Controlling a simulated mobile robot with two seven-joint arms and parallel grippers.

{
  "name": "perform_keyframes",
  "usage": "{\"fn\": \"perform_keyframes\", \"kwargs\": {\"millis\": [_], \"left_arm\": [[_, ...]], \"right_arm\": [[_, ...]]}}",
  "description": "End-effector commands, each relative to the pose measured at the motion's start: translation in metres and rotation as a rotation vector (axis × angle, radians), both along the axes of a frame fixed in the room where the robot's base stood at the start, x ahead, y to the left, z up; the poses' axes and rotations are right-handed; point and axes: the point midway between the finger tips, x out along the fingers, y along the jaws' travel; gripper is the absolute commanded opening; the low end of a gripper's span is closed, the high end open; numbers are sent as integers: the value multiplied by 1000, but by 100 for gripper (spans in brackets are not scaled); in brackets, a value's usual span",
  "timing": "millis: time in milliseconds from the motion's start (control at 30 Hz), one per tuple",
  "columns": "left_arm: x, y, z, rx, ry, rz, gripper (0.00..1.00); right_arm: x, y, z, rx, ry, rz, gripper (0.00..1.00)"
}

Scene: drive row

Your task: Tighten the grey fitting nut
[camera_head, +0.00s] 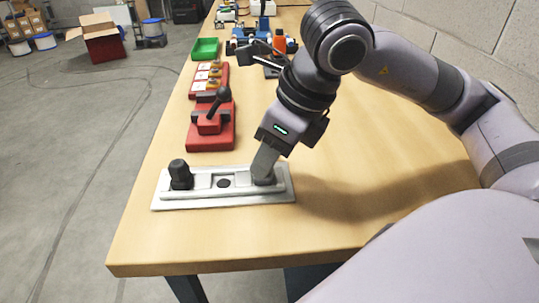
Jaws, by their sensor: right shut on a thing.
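A light grey fixture plate (225,202) lies near the front left of the wooden table. A dark upright knob-like part (181,174) stands on its left end, and a dark round recess (224,183) shows in its middle. My right gripper (262,176) points down at the plate's right end. It is shut on a part there, mostly hidden by the fingers; a little grey shows around the fingertips. I take this part to be the grey fitting nut, but its shape cannot be made out. My left gripper is not in view.
Behind the plate stands a red base with a black lever (212,115). The table's right side is clear.

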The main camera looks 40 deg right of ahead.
Motion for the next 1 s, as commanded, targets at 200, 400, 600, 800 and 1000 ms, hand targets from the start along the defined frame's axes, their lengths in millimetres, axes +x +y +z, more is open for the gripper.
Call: {"fn": "perform_keyframes", "kwargs": {"millis": [200,400,600,800,1000], "left_arm": [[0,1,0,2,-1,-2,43],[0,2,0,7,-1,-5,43],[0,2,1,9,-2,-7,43],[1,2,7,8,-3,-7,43],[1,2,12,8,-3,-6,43]], "right_arm": [[0,0,0,-1,0,2,3],[0,0,0,0,0,2,60],[0,0,2,0,-1,2,60],[-8,-5,26,1,-4,1,60],[-19,-11,55,0,-2,2,60]]}}
